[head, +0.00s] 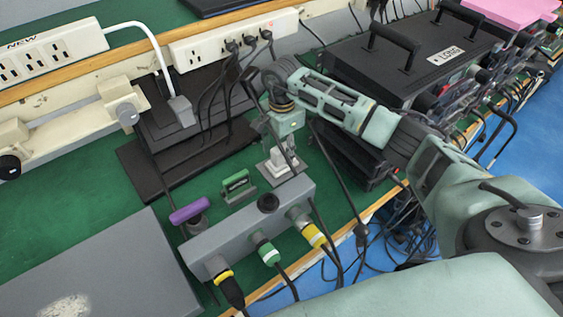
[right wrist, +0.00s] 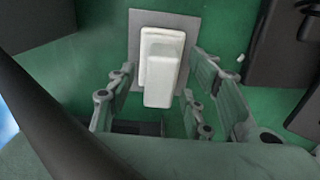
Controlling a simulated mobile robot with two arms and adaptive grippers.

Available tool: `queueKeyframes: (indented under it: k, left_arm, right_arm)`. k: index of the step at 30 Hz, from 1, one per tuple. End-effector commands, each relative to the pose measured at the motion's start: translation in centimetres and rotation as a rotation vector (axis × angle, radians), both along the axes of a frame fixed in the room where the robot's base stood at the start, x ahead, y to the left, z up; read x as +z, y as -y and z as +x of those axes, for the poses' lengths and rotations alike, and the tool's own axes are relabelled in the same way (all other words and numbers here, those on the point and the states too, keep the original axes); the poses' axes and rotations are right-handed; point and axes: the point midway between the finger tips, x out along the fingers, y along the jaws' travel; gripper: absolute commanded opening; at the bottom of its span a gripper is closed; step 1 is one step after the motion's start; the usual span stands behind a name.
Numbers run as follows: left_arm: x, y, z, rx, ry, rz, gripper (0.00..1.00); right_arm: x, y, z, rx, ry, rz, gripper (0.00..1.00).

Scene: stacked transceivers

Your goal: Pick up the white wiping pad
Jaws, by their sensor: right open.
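The white wiping pad (right wrist: 163,65) stands on a flat grey square on the green surface. It also shows in the head view (head: 280,160), just below my right gripper, which partly covers it. My right gripper (right wrist: 158,98) is open, with one finger on each side of the pad's near end in the right wrist view. Gaps show between the fingers and the pad, and nothing is gripped. In the head view my right gripper (head: 284,140) points down over the pad. My left gripper is not in view.
A grey connector box (head: 245,225) with plugged cables stands close in front of the pad. A purple-topped item (head: 189,210) and a green-and-black item (head: 237,185) stand left of it. Black transceivers (head: 400,60) are stacked at right. Loose cables hang around my gripper.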

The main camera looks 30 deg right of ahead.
Motion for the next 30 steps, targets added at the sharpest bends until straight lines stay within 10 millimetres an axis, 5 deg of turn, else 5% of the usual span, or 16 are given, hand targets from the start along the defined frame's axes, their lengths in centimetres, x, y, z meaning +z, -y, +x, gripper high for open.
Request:
queueKeyframes:
  k: [3,10,26,30]
  left_arm:
    - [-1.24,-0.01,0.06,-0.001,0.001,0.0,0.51]
    - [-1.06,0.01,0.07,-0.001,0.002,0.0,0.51]
    - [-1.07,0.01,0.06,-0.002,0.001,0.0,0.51]
    - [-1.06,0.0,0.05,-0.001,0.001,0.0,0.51]
  right_arm:
    - [-1.86,-0.07,0.02,0.001,0.001,0.001,0.47]
    - [-1.76,-0.05,0.04,0.001,0.001,0.0,0.47]
    - [-1.76,-0.03,0.01,0.001,0.001,0.0,0.01]
    - [-1.74,-0.03,0.02,0.001,0.001,0.0,0.0]
